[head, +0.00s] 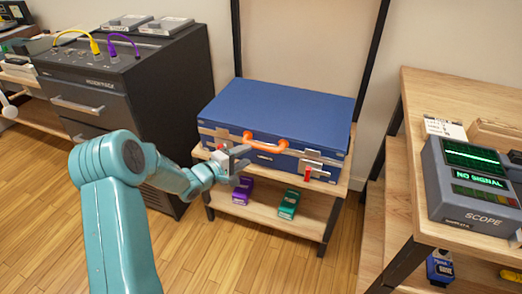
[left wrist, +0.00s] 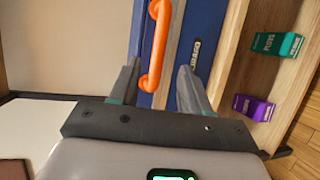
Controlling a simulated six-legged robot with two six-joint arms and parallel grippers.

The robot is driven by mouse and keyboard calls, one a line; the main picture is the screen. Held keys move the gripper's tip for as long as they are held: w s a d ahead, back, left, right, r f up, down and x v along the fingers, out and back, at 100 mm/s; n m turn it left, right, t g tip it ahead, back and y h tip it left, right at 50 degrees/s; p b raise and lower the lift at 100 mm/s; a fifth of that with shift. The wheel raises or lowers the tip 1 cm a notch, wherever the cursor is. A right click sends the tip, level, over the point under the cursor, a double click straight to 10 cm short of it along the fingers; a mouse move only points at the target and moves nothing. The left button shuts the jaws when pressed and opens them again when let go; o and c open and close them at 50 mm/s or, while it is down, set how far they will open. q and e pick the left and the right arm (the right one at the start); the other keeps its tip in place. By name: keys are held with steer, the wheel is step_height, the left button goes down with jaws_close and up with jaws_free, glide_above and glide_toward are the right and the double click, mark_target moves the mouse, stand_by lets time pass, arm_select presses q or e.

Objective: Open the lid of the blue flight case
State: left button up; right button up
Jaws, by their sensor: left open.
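The blue flight case (head: 280,112) lies flat on a wooden shelf unit with its lid closed. Its orange handle (head: 265,140) is on the front side, between metal latches with red parts. My left gripper (head: 240,158) is open just in front of the case, near the handle's left end. In the left wrist view the orange handle (left wrist: 157,48) appears between and beyond the two open fingers (left wrist: 160,88), with the blue case front (left wrist: 196,30) behind it. I see no contact between fingers and handle. My right gripper is not in view.
A purple box (head: 242,191) and a green box (head: 289,204) lie on the shelf below the case. A dark cabinet (head: 150,80) with cables on top stands to the left. A wooden desk with a scope (head: 470,185) stands to the right. Open floor lies in front.

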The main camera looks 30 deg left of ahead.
mark_target(259, 147)
arm_select(q)
steer(key=b+x, duration=0.1)
steer(key=x, duration=0.6)
steer(key=shift+f, duration=0.15)
steer(key=shift+w+d+b, duration=0.1)
steer(key=shift+w+b, duration=0.2)
steer(key=shift+w, duration=0.45)
jaws_close()
